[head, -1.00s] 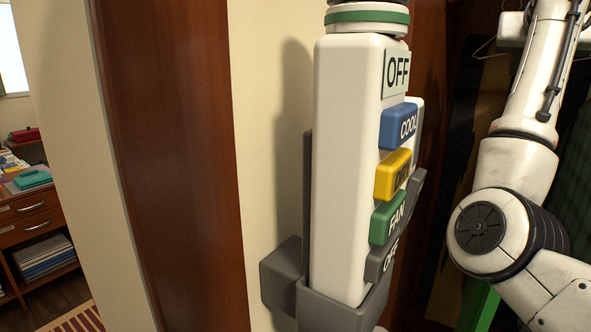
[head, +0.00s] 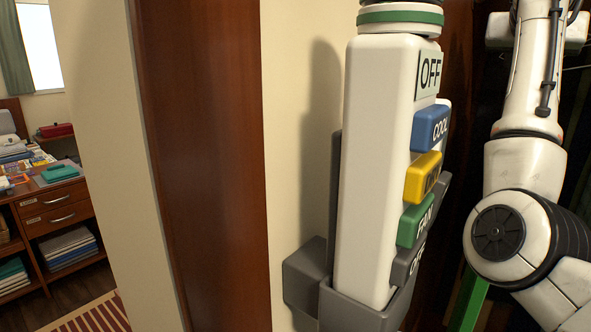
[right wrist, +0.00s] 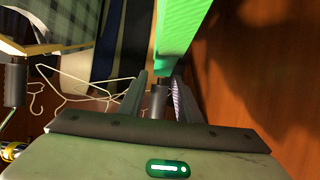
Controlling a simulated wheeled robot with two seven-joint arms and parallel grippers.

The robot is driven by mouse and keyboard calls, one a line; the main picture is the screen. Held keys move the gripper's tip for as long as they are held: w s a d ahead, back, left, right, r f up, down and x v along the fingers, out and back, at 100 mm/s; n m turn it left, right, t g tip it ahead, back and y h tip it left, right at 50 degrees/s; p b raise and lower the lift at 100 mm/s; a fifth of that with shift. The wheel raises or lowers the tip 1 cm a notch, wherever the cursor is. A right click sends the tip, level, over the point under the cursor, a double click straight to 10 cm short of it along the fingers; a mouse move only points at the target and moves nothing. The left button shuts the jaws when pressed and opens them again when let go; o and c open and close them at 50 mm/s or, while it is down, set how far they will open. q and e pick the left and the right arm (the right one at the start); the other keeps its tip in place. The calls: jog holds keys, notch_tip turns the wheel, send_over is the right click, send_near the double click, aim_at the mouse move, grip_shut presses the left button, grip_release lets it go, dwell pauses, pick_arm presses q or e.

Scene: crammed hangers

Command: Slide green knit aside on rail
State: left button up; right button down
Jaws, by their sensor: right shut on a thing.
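The green knit (right wrist: 180,35) shows in the right wrist view as a bright green band rising from between the fingers. My right gripper (right wrist: 160,85) is shut on it; the exact contact is partly hidden by the fingers. In the head view a narrow green strip (head: 469,300), apparently the same knit, shows low beside my right arm. That arm hides the right gripper there. My left gripper is in neither current view. The rail itself cannot be made out clearly.
Wire hangers (right wrist: 85,85) and dark and plaid clothes (right wrist: 55,28) crowd the left of the right wrist view. A reddish-brown wood panel (right wrist: 265,75) stands at right. In the head view, a large white remote (head: 375,170) in a grey holder stands close in front.

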jog(key=shift+a+r, duration=0.1)
jog(key=shift+r, duration=0.05)
jog(key=c, duration=1.2)
grip_release()
jog(key=shift+f, duration=0.2)
